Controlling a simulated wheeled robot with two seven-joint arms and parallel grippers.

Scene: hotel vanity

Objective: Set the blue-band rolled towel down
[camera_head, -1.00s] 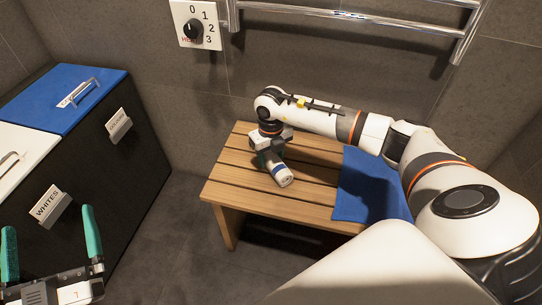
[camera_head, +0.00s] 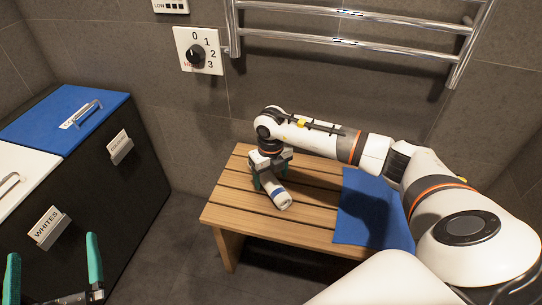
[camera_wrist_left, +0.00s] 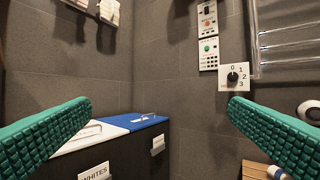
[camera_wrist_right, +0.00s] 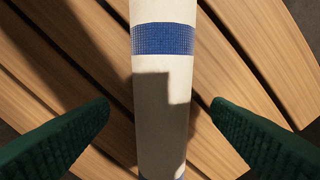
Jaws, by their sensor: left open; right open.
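The blue-band rolled towel (camera_head: 276,190) is a white roll lying on the slatted wooden bench (camera_head: 230,195). In the right wrist view the towel (camera_wrist_right: 165,80) runs top to bottom, with a blue band near the top and some blue at the bottom edge. My right gripper (camera_head: 267,183) is over the towel; its two green fingers (camera_wrist_right: 160,108) are open on either side of it, with a gap on both sides. My left gripper (camera_head: 53,270) is open and empty at the lower left, away from the bench; its fingers show in the left wrist view (camera_wrist_left: 160,115).
A flat blue cloth (camera_head: 365,215) lies on the bench's right side. A dark hamper with a blue lid (camera_head: 60,110) and a white lid stands at left, with a WHITES label (camera_head: 48,228). A chrome rail (camera_head: 340,40) and a dial panel (camera_head: 198,51) are on the wall.

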